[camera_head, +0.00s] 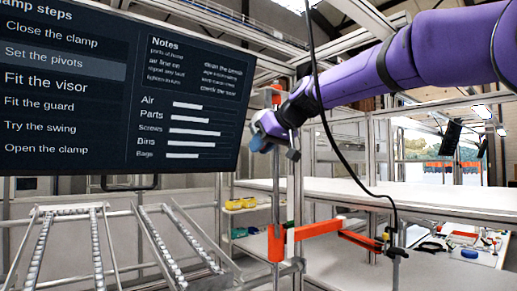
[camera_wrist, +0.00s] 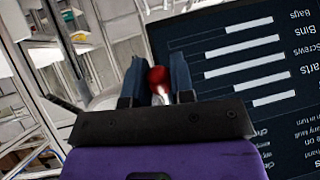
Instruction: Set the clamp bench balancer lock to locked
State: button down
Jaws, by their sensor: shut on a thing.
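My gripper (camera_head: 266,133) is at the upper part of an upright grey post (camera_head: 276,190), just right of the dark screen. In the wrist view my gripper's two dark blue fingers (camera_wrist: 157,80) are shut on a red rounded knob (camera_wrist: 157,76), which sits between them. I take this knob for the balancer lock. In the head view the knob is hidden by the gripper, and I cannot tell its locked or unlocked position. An orange part (camera_head: 276,95) shows just above the gripper. An orange jointed arm (camera_head: 318,230) is fixed lower on the post.
The screen (camera_head: 75,85) hangs close at the left and fills the right of the wrist view (camera_wrist: 235,60). A black cable (camera_head: 345,168) hangs to the tool (camera_head: 393,245) at the orange arm's end. White shelving (camera_head: 350,190) stands behind; roller rails (camera_head: 165,245) are lower left.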

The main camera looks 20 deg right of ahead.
jog(key=shift+s+d+r+m+g+h, duration=0.15)
jog(key=shift+s+r+g+h, duration=0.5)
jog(key=shift+g, duration=0.75)
jog(key=shift+s+d+r+m+g+h, duration=0.15)
jog(key=shift+r+g+h, duration=0.25)
jog(key=shift+r+g, duration=0.75)
jog(key=shift+s+d+r+m+g+h, duration=0.15)
jog(key=shift+s+r+g+h, duration=0.4)
jog(key=shift+g, duration=1.1)
jog(key=c, duration=1.3)
grip_release()
jog(key=shift+f, duration=0.15)
